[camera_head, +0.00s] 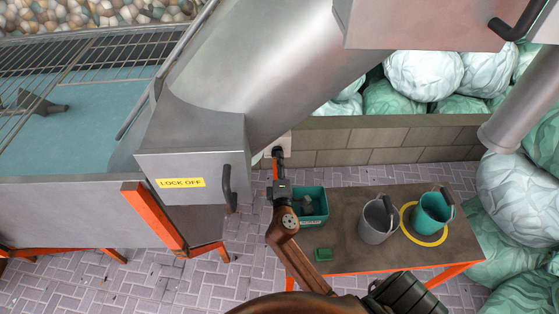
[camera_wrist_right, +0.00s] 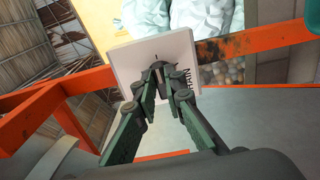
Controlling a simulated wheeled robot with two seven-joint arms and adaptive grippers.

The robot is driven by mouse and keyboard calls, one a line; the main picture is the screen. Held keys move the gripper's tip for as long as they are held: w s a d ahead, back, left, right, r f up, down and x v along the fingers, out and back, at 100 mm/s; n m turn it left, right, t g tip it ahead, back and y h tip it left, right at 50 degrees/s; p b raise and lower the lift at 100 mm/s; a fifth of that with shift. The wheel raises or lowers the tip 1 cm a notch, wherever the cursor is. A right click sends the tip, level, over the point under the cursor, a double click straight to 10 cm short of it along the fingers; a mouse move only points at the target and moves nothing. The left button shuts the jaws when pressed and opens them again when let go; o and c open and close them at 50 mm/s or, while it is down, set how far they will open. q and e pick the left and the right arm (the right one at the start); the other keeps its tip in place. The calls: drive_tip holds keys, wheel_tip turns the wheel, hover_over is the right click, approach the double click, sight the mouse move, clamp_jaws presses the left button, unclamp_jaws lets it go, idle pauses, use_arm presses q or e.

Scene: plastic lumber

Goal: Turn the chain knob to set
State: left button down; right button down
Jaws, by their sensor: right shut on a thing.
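A pale square panel (camera_wrist_right: 135,62) fills the upper middle of the right wrist view. In the head view it is a small light plate (camera_head: 268,157) beside the grey machine housing. My right gripper (camera_wrist_right: 158,70) is at the front of this panel, its two green-sided fingers closed together at the tips. In the head view the right gripper (camera_head: 278,158) reaches up to the plate from below. It is shut on the chain knob, which is mostly hidden by the fingertips. The knob's setting cannot be read. My left gripper is in neither view.
A grey housing labelled LOCK OFF (camera_head: 180,183) with a dark handle (camera_head: 228,188) stands left of my right arm. A brown table (camera_head: 350,248) to the right holds a teal bin (camera_head: 315,204), a grey bucket (camera_head: 376,222) and a teal bucket (camera_head: 432,212). Wrapped bales (camera_head: 515,195) stand at the far right.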

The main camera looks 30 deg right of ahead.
idle(0.4)
drive_tip(key=c, duration=2)
unclamp_jaws()
drive_tip(key=v, duration=1.2)
drive_tip(key=shift+s, duration=0.1)
